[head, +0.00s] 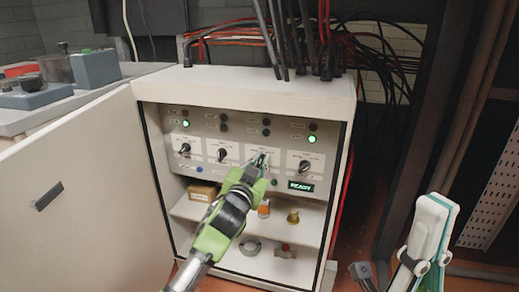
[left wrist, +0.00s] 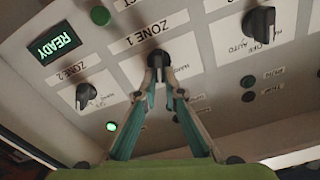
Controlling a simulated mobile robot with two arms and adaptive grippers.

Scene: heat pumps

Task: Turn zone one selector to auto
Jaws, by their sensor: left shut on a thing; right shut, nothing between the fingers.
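The zone one selector (left wrist: 158,57) is a black knob on a white plate labelled ZONE 1, upside down in the left wrist view. My left gripper (left wrist: 163,78) is shut on this knob, with its teal-lined fingers on both sides. The fingers hide part of the knob, so its pointer direction cannot be told. In the head view my left gripper (head: 260,160) reaches up to the cabinet's panel (head: 240,127), and its tips cover most of the knob. My right gripper (head: 432,232) is shut and empty at the lower right, away from the cabinet.
The zone two knob (head: 303,166) is right of zone one; other black knobs (head: 222,155) are to its left. The cabinet door (head: 85,200) stands open at left. Small parts sit on shelves (head: 210,213) below. A green READY display (head: 300,186) is lit.

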